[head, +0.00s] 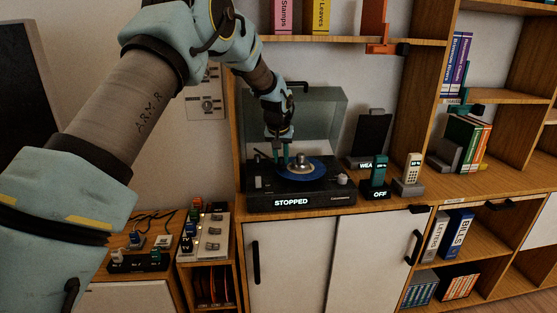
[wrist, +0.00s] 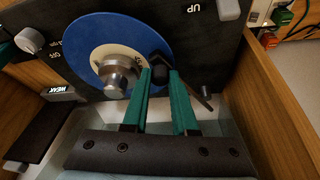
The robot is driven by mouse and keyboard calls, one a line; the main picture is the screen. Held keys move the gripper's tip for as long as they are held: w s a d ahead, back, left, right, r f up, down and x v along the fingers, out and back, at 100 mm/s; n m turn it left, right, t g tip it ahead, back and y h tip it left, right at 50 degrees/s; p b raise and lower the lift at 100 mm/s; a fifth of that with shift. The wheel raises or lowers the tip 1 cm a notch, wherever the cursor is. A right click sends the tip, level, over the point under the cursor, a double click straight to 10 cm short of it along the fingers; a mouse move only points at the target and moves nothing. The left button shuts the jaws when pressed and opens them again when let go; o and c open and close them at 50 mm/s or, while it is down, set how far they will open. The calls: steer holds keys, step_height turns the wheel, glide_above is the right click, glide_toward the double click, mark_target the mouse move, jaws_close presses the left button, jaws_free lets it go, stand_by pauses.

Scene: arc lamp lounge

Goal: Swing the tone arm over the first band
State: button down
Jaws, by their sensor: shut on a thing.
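The turntable (head: 262,186) stands on the cabinet top with its clear lid (head: 325,108) raised and a front display reading "STOPPED". A blue record (head: 315,174) lies on it, with a silver piece at its centre; the record also shows in the wrist view (wrist: 85,35). My gripper (head: 284,161) points down at the record's left side. In the wrist view its teal fingers (wrist: 160,80) are shut on a small dark block, apparently the head of the tone arm (wrist: 204,98), over the record's blue area. The fingers partly hide the arm, and I cannot tell whether it touches the record.
A teal handset (head: 379,170) by an "OFF" display and a cream handset (head: 412,170) stand right of the turntable. A dark panel (head: 372,135) stands behind them. Shelves of books (head: 465,140) are further right. A lower desk with switches (head: 208,235) is at left.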

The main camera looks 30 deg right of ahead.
steer(key=c, duration=0.7)
jaws_free()
steer(key=b+v, duration=0.3)
steer(key=v, duration=0.7)
steer(key=shift+s+r, duration=0.1)
steer(key=shift+r, duration=0.25)
steer(key=shift+a, duration=0.1)
